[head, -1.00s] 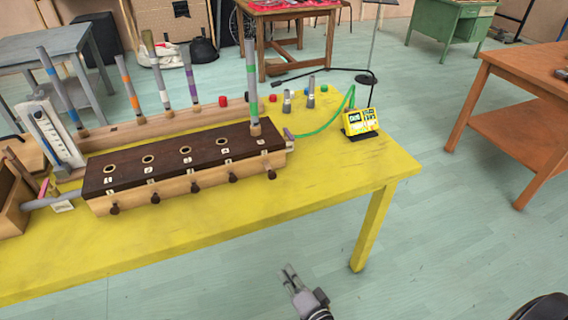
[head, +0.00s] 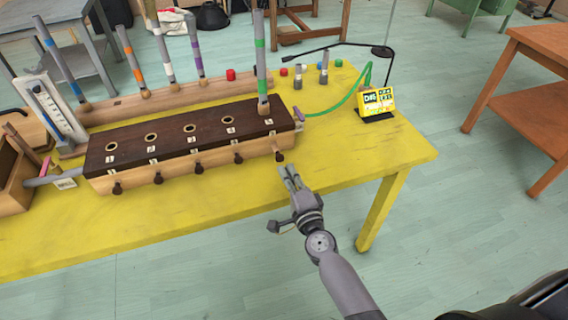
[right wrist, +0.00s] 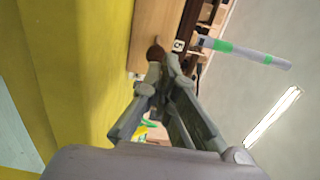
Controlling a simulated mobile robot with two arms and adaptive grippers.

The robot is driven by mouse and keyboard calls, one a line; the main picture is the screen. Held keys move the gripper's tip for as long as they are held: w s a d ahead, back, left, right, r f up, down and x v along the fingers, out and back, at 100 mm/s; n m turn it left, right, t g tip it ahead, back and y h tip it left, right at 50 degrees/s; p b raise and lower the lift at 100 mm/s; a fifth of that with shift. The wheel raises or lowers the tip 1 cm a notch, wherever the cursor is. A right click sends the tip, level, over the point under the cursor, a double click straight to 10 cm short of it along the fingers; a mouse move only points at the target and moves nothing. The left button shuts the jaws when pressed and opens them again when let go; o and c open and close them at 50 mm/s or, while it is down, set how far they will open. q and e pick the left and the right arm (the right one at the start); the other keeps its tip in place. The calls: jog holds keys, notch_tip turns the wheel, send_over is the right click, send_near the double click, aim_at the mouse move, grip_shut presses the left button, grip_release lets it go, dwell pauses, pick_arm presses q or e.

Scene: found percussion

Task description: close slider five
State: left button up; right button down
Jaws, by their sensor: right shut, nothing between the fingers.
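The wooden box (head: 190,140) with a dark top and numbered holes stands on the yellow table. Along its front is a row of dark slider knobs. The slider five knob (head: 280,156) is at the right end; in the right wrist view the brown knob (right wrist: 155,52) shows beside the label 5 (right wrist: 178,45). A green-banded tube (head: 261,62) stands upright at hole five. My right gripper (head: 288,171) is shut and empty, just in front of the knob. In the wrist view its fingertips (right wrist: 172,66) are close to the knob; contact cannot be told. My left gripper is out of view.
Several banded tubes stand in a wooden rail (head: 160,92) behind the box. A yellow device (head: 377,102) with a green cable is at the right. A white gauge (head: 52,115) stands at the left. The table front (head: 180,225) is clear.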

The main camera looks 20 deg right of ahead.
aim_at(281, 157)
jog(key=shift+w, duration=1.5)
jog(key=w, duration=0.3)
jog(key=shift+w+a, duration=0.1)
jog(key=shift+w, duration=0.25)
jog(key=shift+r, duration=0.2)
